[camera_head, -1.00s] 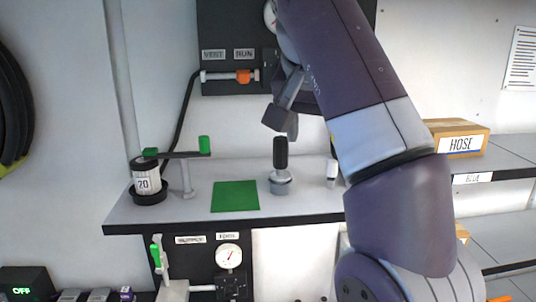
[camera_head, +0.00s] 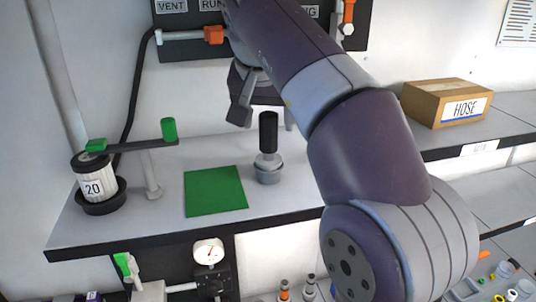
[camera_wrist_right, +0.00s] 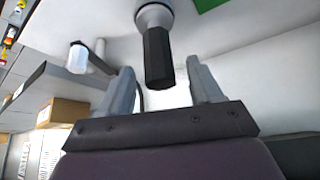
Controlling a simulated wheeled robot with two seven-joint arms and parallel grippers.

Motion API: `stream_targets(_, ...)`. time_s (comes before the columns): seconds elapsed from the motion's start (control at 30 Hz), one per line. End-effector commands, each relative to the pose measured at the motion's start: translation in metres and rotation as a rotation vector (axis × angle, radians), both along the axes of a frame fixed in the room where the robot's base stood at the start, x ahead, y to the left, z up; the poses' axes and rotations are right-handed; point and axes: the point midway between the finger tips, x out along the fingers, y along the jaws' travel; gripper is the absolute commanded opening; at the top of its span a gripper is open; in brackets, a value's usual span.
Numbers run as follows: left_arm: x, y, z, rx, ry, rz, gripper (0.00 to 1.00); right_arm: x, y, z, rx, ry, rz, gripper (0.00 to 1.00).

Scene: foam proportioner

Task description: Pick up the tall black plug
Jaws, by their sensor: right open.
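The tall black plug (camera_head: 268,132) stands upright in a grey round socket (camera_head: 268,172) on the grey shelf, just right of the green square. In the right wrist view the black plug (camera_wrist_right: 158,58) hangs between the two spread fingers, with its grey base above it in the picture. My right gripper (camera_head: 262,118) is open just behind and above the plug in the head view; its fingers (camera_wrist_right: 160,88) lie either side of the plug without visible contact. My left gripper is not in view.
A green square (camera_head: 215,191) lies on the shelf. A HOSE box (camera_head: 440,103) sits at right. A dark panel with valves (camera_head: 200,45) is behind.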

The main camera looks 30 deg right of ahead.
Motion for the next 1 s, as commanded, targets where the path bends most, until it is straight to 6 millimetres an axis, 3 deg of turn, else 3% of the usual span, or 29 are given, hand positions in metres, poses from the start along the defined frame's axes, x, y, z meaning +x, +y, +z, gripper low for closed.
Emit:
stream_targets(0.2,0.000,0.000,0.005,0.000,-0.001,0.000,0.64,0.015,-0.011,-0.030,-0.004,0.002,-0.002,0.64)
stream_targets(0.43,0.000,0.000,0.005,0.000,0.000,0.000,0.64,0.017,-0.012,-0.034,-0.004,0.001,-0.003,0.64)
stream_targets(0.47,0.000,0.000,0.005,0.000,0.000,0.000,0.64,0.017,-0.012,-0.034,-0.004,0.001,-0.003,0.61)
stream_targets(0.63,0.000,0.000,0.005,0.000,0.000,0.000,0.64,0.017,-0.012,-0.034,-0.005,0.001,-0.002,0.06)
stream_targets(1.0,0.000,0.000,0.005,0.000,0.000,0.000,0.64,0.017,-0.012,-0.028,-0.005,-0.002,-0.003,0.05)
